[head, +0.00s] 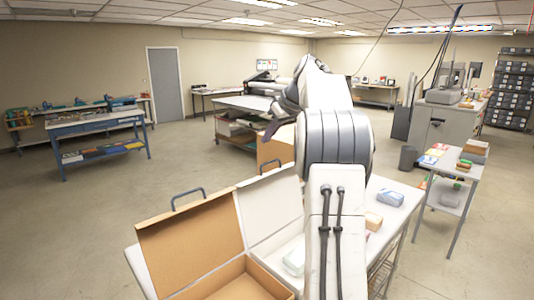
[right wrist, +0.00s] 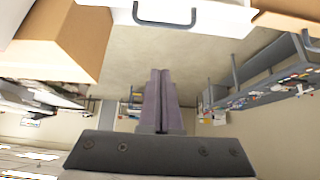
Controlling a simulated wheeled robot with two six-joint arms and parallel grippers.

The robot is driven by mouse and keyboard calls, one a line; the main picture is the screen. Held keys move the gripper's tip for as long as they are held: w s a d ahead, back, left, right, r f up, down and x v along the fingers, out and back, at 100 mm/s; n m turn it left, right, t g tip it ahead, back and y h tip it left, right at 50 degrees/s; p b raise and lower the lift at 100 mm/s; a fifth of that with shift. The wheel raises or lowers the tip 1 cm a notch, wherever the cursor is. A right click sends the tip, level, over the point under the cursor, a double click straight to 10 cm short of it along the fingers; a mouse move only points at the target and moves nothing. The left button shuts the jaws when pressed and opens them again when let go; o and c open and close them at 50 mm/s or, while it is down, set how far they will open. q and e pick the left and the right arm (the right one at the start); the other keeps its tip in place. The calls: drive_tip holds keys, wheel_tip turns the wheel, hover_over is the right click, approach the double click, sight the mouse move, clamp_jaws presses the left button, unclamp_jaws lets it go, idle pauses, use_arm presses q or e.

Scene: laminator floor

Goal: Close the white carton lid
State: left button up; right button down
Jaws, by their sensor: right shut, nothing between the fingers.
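The white carton's lid (head: 272,207) stands raised, with a dark handle on its top edge; the lid edge and handle also show at the top of the right wrist view (right wrist: 222,17). My left gripper is not in view.
A brown carton with its lid (head: 190,238) raised stands directly left of the white lid. A blue-and-white box (head: 390,198) and a tan box (head: 373,221) lie on the table to the right. A side table (head: 464,172) stands farther right. Open floor lies left.

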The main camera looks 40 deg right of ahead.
drive_tip(key=shift+s+f+p, duration=0.15)
drive_tip(key=shift+f+p, duration=0.8)
drive_tip(key=shift+f, duration=1.95)
